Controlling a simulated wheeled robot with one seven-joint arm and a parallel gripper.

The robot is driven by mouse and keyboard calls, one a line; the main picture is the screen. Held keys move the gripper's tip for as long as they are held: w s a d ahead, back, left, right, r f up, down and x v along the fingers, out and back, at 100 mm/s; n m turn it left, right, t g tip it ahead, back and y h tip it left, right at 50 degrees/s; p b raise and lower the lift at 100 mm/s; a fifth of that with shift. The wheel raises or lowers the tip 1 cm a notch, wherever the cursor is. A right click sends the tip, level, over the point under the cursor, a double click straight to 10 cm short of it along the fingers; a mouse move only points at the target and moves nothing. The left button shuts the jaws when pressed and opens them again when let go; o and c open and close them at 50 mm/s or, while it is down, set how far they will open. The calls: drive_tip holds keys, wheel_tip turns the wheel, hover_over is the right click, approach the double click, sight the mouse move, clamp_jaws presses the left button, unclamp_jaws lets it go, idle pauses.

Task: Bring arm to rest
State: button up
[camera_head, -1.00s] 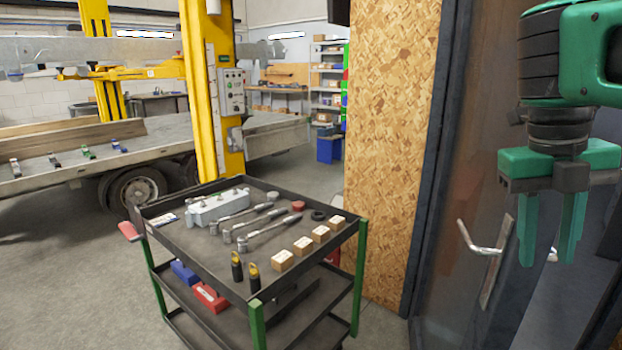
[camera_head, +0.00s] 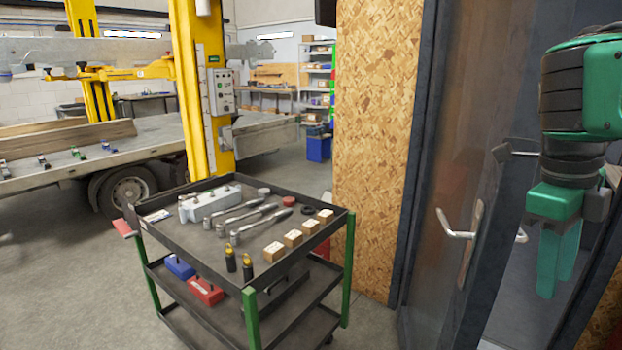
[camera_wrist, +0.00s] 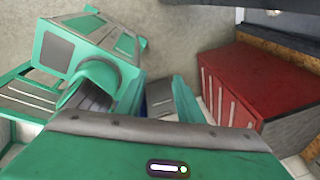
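My gripper (camera_head: 558,262) hangs at the right of the head view with its green fingers pointing down. It is seen partly from the side there, so the fingers partly overlap. The wrist view shows the gripper (camera_wrist: 158,103) with a gap between its fingers and nothing held. It is in front of the glass door area and well to the right of the tool trolley. The upper arm is cut off by the right edge of the head view.
A door with a metal handle (camera_head: 455,225) stands close left of my gripper. A black and green trolley (camera_head: 185,245) holds tools and small boxes. A chipboard wall (camera_head: 375,130) is between them. A red cabinet (camera_wrist: 228,85) shows in the wrist view, beside open floor.

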drive_tip(key=s+d+f+n+y, duration=0.1)
drive_tip(key=s+f+n, duration=0.3)
drive_tip(key=f+n, duration=0.3)
drive_tip(key=s+d+f+n+y, duration=0.1)
drive_tip(key=s+f+n, duration=0.2)
drive_tip(key=f+n, duration=0.5)
drive_tip(key=n, duration=0.9)
drive_tip(key=shift+s+d+n+t, duration=0.3)
drive_tip(key=shift+s+d, duration=0.05)
drive_tip(key=shift+d, duration=0.05)
drive_tip(key=shift+w+f, duration=0.2)
drive_tip(key=shift+w, duration=0.4)
drive_tip(key=shift+d, duration=0.1)
